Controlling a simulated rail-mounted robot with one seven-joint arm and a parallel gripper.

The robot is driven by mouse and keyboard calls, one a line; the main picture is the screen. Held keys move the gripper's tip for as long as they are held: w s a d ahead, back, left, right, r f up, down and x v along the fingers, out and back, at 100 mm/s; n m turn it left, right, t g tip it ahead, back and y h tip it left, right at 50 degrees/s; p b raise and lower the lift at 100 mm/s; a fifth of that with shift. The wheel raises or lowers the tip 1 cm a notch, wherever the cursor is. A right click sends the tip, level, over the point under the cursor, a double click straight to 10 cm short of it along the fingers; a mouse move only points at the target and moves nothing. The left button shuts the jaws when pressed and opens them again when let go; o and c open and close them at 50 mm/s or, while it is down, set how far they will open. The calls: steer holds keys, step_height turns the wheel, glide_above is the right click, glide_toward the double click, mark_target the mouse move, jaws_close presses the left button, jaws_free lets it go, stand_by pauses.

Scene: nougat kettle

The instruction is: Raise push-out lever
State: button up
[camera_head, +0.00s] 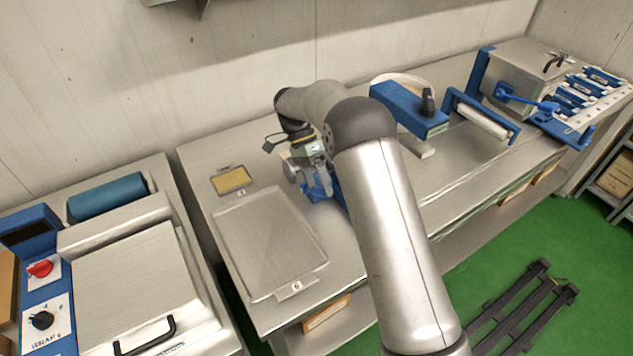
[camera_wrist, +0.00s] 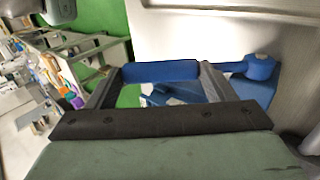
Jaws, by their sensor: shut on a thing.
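The push-out lever appears as a blue bar (camera_wrist: 160,71) in the wrist view, lying crosswise between the two dark fingertips of my gripper (camera_wrist: 160,76). My gripper is shut on it, with a finger at each end of the bar. A blue rounded part (camera_wrist: 260,67) and a blue plate lie just beyond the right finger. In the head view my gripper (camera_head: 308,172) is low over the middle table, beside blue parts (camera_head: 318,190) of the device. My own arm hides much of that device, so the lever's angle cannot be told.
A steel tray (camera_head: 268,240) and a small tray with a yellow pad (camera_head: 232,179) lie left of my gripper. A blue-topped press (camera_head: 410,108) and a roller frame (camera_head: 482,118) stand to the right. A wrapping machine (camera_head: 140,280) stands at left. Green floor is in front.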

steer(key=shift+r, duration=0.1)
steer(key=o, duration=1.4)
steer(key=b+v, duration=0.1)
steer(key=v, duration=0.6)
steer(key=shift+r, duration=0.2)
steer(key=shift+w+a, duration=0.1)
steer(key=shift+w, duration=0.05)
